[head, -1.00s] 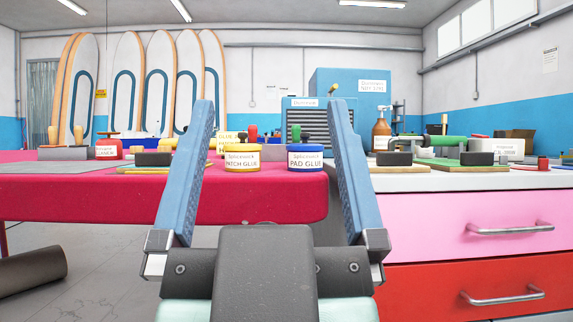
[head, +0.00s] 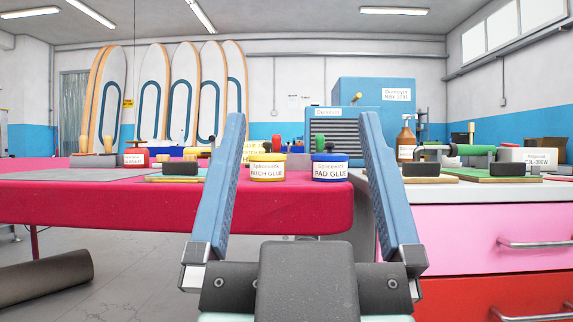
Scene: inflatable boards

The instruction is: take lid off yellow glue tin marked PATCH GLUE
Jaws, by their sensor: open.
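The yellow PATCH GLUE tin (head: 267,168) stands upright near the front edge of the red-covered table. Its yellow lid (head: 267,157) is on it; a red knob shows just above the tin, and I cannot tell whether it belongs to this lid. My gripper (head: 302,118) is open and empty. Its two blue fingers reach up in the foreground, and the tin shows between them, farther off and untouched. A blue PAD GLUE tin (head: 329,168) stands just right of it, also between the fingers in the picture.
The red table (head: 120,203) carries a red tin (head: 135,158) and dark blocks at left. Another yellow tin (head: 254,150) is partly hidden behind the PATCH GLUE tin. A dark roll (head: 45,278) lies on the floor.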

